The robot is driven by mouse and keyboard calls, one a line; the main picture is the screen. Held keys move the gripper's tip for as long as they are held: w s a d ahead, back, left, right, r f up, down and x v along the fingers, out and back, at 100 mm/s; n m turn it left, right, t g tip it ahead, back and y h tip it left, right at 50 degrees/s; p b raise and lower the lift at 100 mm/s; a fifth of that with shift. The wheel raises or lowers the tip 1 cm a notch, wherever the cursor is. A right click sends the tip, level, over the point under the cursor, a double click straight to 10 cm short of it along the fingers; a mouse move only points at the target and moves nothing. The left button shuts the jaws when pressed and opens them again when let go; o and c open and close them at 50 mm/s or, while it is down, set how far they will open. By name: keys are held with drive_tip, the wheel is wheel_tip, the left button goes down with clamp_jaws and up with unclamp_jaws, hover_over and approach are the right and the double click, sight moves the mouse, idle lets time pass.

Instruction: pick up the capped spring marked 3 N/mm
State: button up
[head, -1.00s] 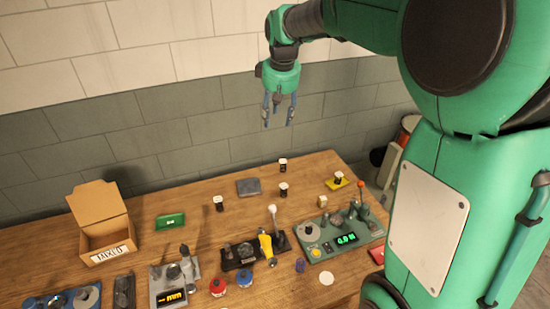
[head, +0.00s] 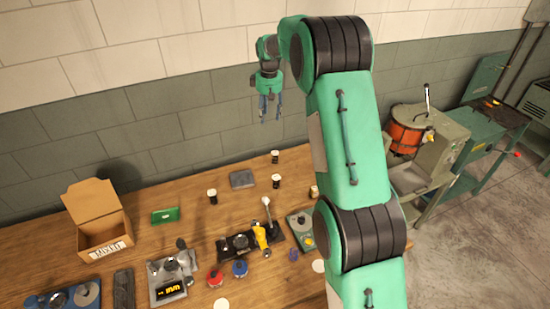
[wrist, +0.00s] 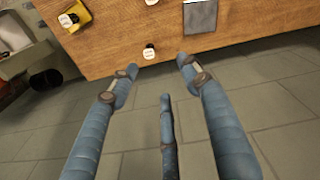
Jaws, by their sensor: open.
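Three small dark capped springs with white tops stand upright on the wooden table in the head view: a back one (head: 275,157), a middle one (head: 276,181) and a left one (head: 212,196). Their markings are too small to read there. In the wrist view one capped spring (wrist: 149,51) stands near the table edge, another (wrist: 68,20) is on a yellow pad, and a third (wrist: 152,2) is cut by the top edge. I cannot read which is 3 N/mm. My gripper (head: 270,117) is open and empty, above and behind the table, apart from all springs.
A grey square plate (head: 242,179) lies left of the back springs. A cardboard box (head: 100,238), a green pad (head: 165,215) and several devices, including a coiler with a yellow handle (head: 260,236), occupy the table. The tiled wall (head: 150,100) is behind. My arm hides the table's right part.

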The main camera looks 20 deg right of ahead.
drive_tip(key=n+g+p, duration=0.1)
drive_tip(key=p, duration=0.1)
hover_over(275, 153)
wheel_tip(275, 153, down, 16)
drive_tip(key=f, duration=0.1)
drive_tip(key=shift+a+r, duration=0.1)
drive_tip(key=shift+r, duration=0.15)
drive_tip(key=shift+f, duration=4.3)
drive_tip(key=shift+f, duration=0.1)
drive_tip(key=shift+s+f+p, duration=0.1)
drive_tip(key=shift+f+p, duration=0.25)
drive_tip(key=shift+f, duration=2.15)
drive_tip(key=shift+c, duration=0.5)
drive_tip(key=c, duration=1.1)
